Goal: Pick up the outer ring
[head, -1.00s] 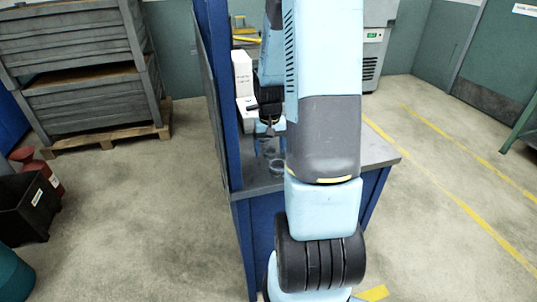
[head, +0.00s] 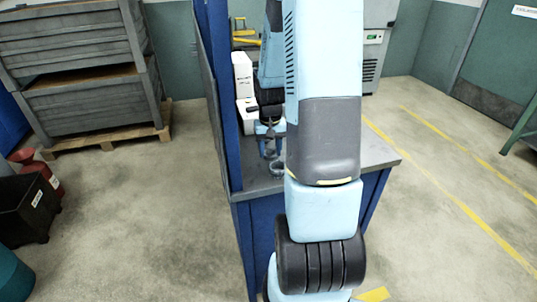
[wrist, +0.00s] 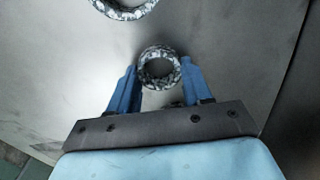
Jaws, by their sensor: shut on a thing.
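In the wrist view, my gripper (wrist: 159,67) has its two blue fingers on either side of a shiny, mottled metal ring (wrist: 160,83) and is shut on it. A second, larger-looking ring (wrist: 123,14) lies on the grey bench top, cut off by the upper edge. The frames do not settle which one is the outer ring. In the head view, my gripper (head: 269,148) hangs over the bench, partly hidden by my arm. A ring (head: 278,169) shows on the bench near its front edge.
The grey bench top (head: 376,154) is bare to the right of my arm. A blue upright panel (head: 228,120) borders its left side. White boxes (head: 243,80) stand behind my gripper. A grey cabinet stands farther back.

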